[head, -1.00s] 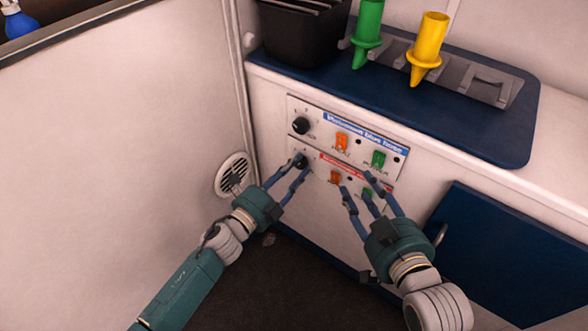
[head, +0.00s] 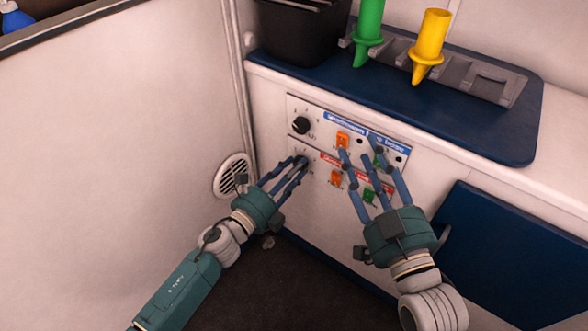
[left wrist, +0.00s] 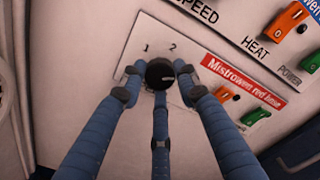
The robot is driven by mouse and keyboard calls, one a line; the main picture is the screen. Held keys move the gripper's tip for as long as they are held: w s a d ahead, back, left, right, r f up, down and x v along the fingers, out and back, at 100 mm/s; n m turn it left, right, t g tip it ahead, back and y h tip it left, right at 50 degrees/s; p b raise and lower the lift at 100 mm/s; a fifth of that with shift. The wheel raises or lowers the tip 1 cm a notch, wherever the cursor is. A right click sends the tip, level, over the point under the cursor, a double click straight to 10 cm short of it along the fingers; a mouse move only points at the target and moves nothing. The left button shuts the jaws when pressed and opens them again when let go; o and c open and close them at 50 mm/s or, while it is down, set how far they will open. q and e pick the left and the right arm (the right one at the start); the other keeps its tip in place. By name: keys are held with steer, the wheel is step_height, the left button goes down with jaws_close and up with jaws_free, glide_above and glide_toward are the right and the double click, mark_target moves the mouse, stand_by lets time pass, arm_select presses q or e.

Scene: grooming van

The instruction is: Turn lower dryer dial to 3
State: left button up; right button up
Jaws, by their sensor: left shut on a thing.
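The lower dryer dial (head: 302,161) is a small black knob at the left of the lower control panel with the red label. It also shows in the left wrist view (left wrist: 159,73), with the printed marks 1 and 2 above it. Its pointer and other marks are hidden or too small to read. My left gripper (head: 295,165) is shut on this dial, with its fingers around it. My right gripper (head: 362,147) has its fingers spread, in front of the panel's switches, with nothing seen between them.
The upper black dial (head: 301,125) sits above, on the blue-labelled panel. Orange switches (head: 336,179) and green switches (head: 368,196) are to the right. A round vent (head: 231,175) is at the left. A dark blue door (head: 515,255) is at the right, below the counter (head: 470,135).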

arm_select(q)
steer(key=shift+f, duration=0.1)
steer(key=o, duration=1.2)
steer(key=shift+c, duration=0.2)
steer(key=shift+s, duration=0.1)
steer(key=v, duration=1.2)
